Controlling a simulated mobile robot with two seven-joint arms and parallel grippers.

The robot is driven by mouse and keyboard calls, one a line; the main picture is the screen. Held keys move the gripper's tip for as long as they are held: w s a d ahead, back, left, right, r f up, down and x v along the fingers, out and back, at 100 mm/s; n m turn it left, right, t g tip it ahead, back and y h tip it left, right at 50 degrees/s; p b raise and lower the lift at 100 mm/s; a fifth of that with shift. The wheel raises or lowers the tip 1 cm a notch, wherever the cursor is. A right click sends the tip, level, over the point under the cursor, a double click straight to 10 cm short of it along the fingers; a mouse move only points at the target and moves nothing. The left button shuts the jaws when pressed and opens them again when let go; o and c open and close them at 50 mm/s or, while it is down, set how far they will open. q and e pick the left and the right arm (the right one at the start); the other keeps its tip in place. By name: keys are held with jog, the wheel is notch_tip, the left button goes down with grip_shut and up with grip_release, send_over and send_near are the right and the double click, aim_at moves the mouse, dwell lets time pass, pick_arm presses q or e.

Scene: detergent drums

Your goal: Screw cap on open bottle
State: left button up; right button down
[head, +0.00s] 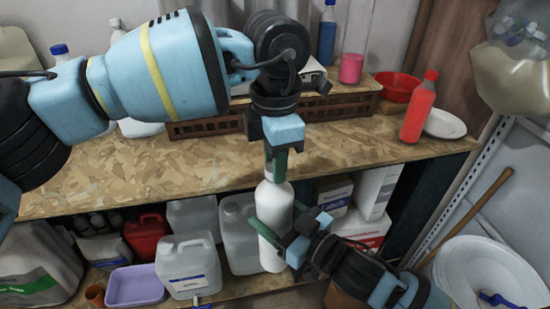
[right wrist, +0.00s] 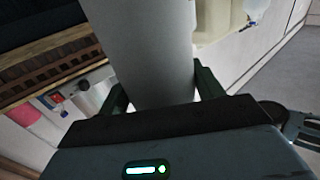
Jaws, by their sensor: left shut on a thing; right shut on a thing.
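A white bottle (head: 274,205) stands upright in front of the bench edge, held in the air. My right gripper (head: 268,228) is shut around its body from the lower right. In the right wrist view the bottle (right wrist: 155,50) fills the space between the green fingers of this gripper (right wrist: 163,92). My left gripper (head: 277,165) points down directly over the bottle's top, with its fingers shut at the neck. The cap and bottle mouth are hidden by these fingers, so I cannot tell how the cap sits.
The wood-chip bench (head: 130,175) runs behind. A red bottle (head: 418,107), a white plate (head: 445,124) and a red bowl (head: 397,87) stand at its right. White jugs (head: 188,265) and a lilac tub (head: 135,286) fill the lower shelf. A white bucket (head: 490,265) stands lower right.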

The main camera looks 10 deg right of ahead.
pick_arm(q)
jog(key=m, duration=0.8)
jog(key=shift+w, duration=0.1)
jog(key=m, duration=0.7)
jog(key=o, duration=1.2)
jog(key=shift+c, duration=0.2)
notch_tip(320, 180, up, 12)
